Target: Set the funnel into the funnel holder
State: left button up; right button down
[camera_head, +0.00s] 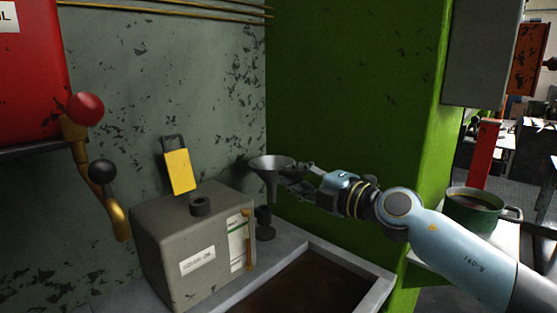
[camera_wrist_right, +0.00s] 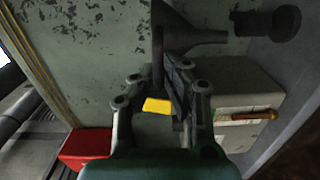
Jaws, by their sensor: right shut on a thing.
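The grey metal funnel (camera_head: 271,172) is upright with its wide mouth up and its spout down. My right gripper (camera_head: 292,172) is shut on the funnel's rim from the right side. In the right wrist view the funnel (camera_wrist_right: 193,36) shows sideways in the picture, beside the fingers of my right gripper (camera_wrist_right: 165,88). A dark round piece, which looks like the funnel holder (camera_head: 264,228), stands low beneath the funnel; it also shows in the right wrist view (camera_wrist_right: 268,24), apart from the spout's end. My left gripper is not in view.
A grey box (camera_head: 165,235) with a black round neck (camera_head: 200,205) and a raised yellow flap (camera_head: 179,171) stands left of the holder. A ledge surrounds a brown basin (camera_head: 310,288) in front. A red tank (camera_head: 30,70) is at left, a green pot (camera_head: 472,210) at right.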

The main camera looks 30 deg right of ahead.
aim_at(278, 180)
jog(key=shift+w+d, duration=0.15)
jog(key=shift+w, duration=0.2)
jog(key=w+b, duration=0.1)
jog(key=w+a+f+b, duration=0.1)
jog(key=w, duration=0.1)
jog(key=shift+a+f+b, duration=0.1)
jog(key=shift+f+b, duration=0.1)
jog(key=shift+b, duration=0.2)
jog(key=shift+f, duration=0.4)
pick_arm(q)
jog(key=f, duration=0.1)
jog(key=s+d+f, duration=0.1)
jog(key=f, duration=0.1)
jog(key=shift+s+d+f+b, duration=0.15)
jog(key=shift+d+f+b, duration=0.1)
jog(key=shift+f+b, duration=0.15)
pick_arm(e)
jog(key=shift+f, duration=0.35)
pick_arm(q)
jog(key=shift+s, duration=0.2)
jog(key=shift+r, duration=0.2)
pick_arm(e)
jog(key=shift+w, duration=0.2)
pick_arm(q)
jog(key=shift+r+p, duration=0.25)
jog(key=shift+p, duration=0.15)
